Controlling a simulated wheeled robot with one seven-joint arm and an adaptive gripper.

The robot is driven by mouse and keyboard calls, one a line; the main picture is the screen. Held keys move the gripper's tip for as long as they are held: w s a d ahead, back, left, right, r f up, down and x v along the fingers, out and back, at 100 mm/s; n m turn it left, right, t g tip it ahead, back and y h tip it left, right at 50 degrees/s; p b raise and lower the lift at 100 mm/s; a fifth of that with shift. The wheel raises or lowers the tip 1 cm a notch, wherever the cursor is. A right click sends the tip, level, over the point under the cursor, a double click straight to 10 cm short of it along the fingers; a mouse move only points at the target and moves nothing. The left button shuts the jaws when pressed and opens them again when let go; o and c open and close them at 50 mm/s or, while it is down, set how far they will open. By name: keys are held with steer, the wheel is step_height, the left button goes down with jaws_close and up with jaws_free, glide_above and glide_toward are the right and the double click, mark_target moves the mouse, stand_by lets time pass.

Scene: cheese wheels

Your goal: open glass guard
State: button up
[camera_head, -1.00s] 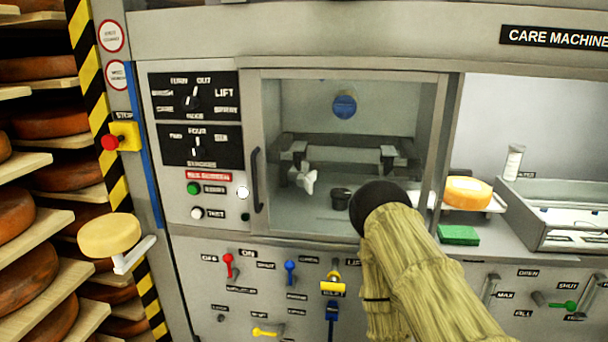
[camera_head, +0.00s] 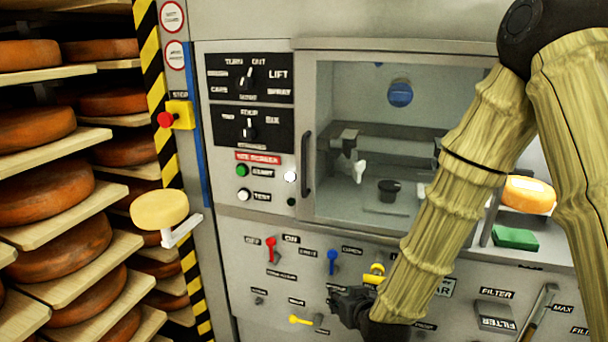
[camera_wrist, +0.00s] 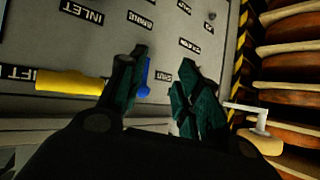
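The glass guard (camera_head: 345,100) is a clear, grey-framed panel across the front of the machine's chamber. Its dark vertical handle (camera_head: 307,165) is on the left side of the frame. The guard looks shut. My gripper (camera_head: 345,302) is low in front of the lower control panel, below and slightly right of the handle and apart from it. In the wrist view my gripper (camera_wrist: 164,62) has its two dark green fingers spread, with nothing held between them. My arm hides the right part of the guard. The handle is not visible in the wrist view.
A red lever (camera_head: 271,248), a blue lever (camera_head: 332,262) and a yellow handle (camera_wrist: 75,83) stick out near my gripper. A green block (camera_head: 514,238) lies at right.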

steer(key=w+a+r+t+y, duration=0.1)
steer(key=w+a+r+t, duration=0.1)
steer(key=r, duration=0.5)
steer(key=w+a+r+t, duration=0.1)
steer(key=w+a+r, duration=0.1)
steer(key=r, duration=0.5)
steer(key=n+t+y+b, duration=0.1)
steer(key=n+t, duration=0.1)
steer(key=t, duration=0.1)
glide_toward(305, 166)
steer(key=p+x, duration=0.1)
steer(key=x, duration=0.9)
steer(key=shift+w+a, duration=0.1)
steer(key=shift+w, duration=0.2)
jaws_close()
